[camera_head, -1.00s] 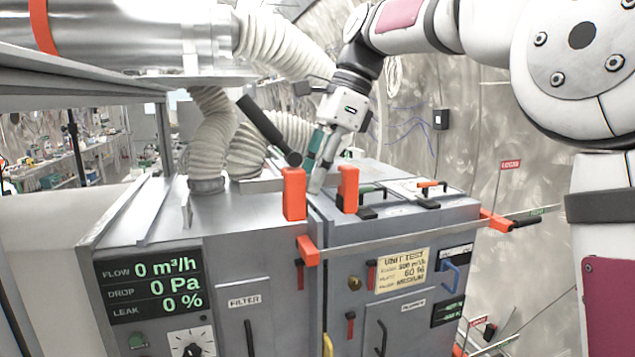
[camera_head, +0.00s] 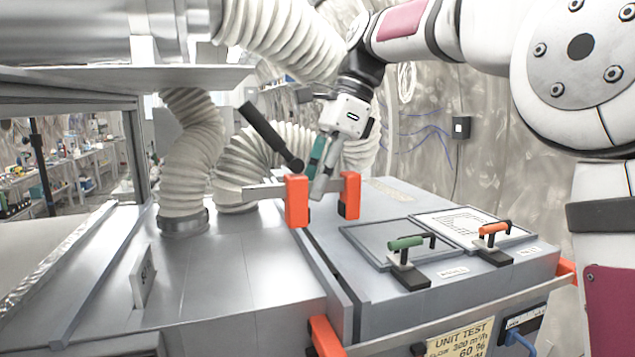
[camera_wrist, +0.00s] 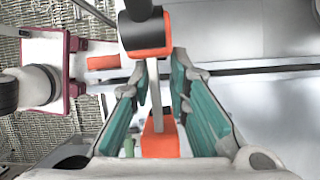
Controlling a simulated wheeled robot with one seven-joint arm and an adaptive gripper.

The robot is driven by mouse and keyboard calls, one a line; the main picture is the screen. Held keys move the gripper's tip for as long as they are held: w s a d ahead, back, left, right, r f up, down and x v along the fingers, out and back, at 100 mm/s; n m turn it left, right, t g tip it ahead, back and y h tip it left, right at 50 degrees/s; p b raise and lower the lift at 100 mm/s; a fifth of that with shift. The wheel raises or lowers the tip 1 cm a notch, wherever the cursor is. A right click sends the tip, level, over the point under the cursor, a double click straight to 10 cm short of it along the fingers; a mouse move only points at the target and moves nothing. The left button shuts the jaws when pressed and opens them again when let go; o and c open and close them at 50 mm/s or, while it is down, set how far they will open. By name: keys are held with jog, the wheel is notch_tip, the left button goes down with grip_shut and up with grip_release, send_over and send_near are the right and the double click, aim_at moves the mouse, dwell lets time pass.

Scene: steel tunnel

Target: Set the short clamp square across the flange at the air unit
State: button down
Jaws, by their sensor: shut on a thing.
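The short clamp has a grey bar (camera_head: 265,191), two orange jaws (camera_head: 297,201) and a black handle (camera_head: 268,135). My gripper (camera_head: 323,180) is shut on its bar, with a teal-padded finger on each side. In the wrist view the bar (camera_wrist: 153,85) runs up and down between the fingers, the orange jaws at its two ends. The flange (camera_head: 338,297) is the raised seam between the two grey housings of the air unit. In the wrist view the flange (camera_wrist: 262,66) runs roughly crosswise to the bar. I cannot tell whether the jaws touch it.
Another orange clamp end (camera_head: 326,338) sits low at the front of the seam. Two toggle latches, one green-handled (camera_head: 405,243) and one orange-handled (camera_head: 494,228), stand on the right housing. Ribbed white hoses (camera_head: 190,150) rise behind. The left housing top (camera_head: 230,260) is mostly clear.

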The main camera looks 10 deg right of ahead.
jog(key=shift+r, duration=0.1)
dwell(0.4)
jog(key=shift+s+a+f+p, duration=0.1)
jog(key=shift+f+p, duration=0.25)
jog(key=shift+f, duration=0.1)
jog(key=shift+f+p, duration=0.7)
jog(key=shift+f, duration=2.75)
jog(key=shift+f, duration=0.6)
jog(key=c, duration=1.4)
grip_release()
jog(key=shift+c, duration=0.2)
jog(key=shift+f, duration=0.1)
